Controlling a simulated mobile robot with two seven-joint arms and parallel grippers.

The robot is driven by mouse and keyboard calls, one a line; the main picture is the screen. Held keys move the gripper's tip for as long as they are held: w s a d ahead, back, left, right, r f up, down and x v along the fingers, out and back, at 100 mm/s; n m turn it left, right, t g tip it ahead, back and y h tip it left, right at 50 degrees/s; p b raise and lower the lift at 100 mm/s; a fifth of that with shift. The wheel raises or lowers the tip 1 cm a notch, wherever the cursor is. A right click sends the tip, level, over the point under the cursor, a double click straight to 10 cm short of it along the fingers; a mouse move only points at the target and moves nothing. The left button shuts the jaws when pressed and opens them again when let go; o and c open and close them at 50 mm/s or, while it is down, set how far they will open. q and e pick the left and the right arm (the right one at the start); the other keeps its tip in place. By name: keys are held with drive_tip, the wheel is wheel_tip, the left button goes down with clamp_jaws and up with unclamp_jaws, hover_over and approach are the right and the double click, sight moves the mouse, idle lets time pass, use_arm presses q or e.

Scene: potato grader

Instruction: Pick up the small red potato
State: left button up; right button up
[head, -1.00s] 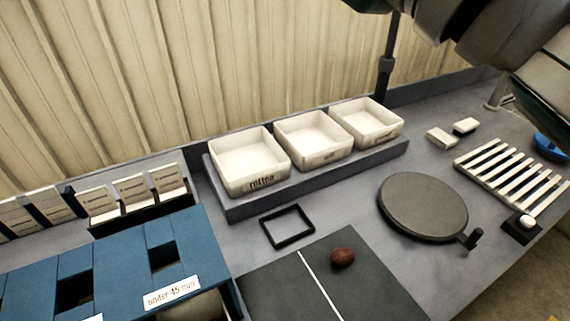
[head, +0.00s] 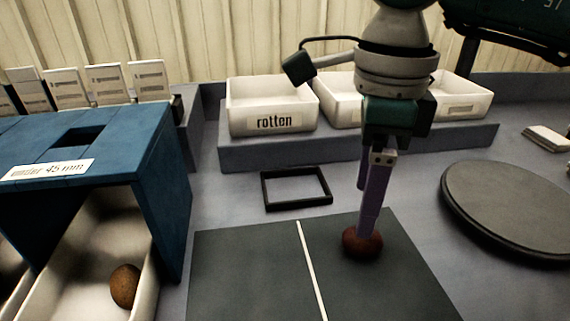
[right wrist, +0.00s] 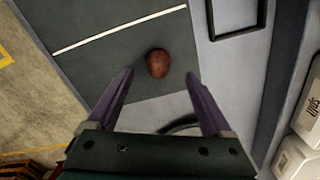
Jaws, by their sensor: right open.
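The small red potato (head: 361,244) lies on the dark mat (head: 250,272), just right of its white line. In the right wrist view the potato (right wrist: 158,63) lies ahead of and between the two purple fingers, with clear space on both sides. My right gripper (head: 366,222) points down at the potato in the head view, and one finger overlaps its top edge. The right gripper (right wrist: 152,82) is open and empty. Whether a finger touches the potato I cannot tell. My left gripper is in neither view.
A black square frame (head: 297,188) lies behind the mat. White trays, one marked "rotten" (head: 272,107), stand on a raised ledge. A round dark disc (head: 512,212) is at right. A blue grader (head: 95,150) at left has a brown potato (head: 125,286) in a bin beneath.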

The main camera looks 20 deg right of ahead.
sight(362, 240)
wheel_tip(362, 240, down, 7)
drive_tip(key=shift+s+r, duration=0.1)
clamp_jaws()
idle(0.8)
drive_tip(key=shift+r, duration=0.1)
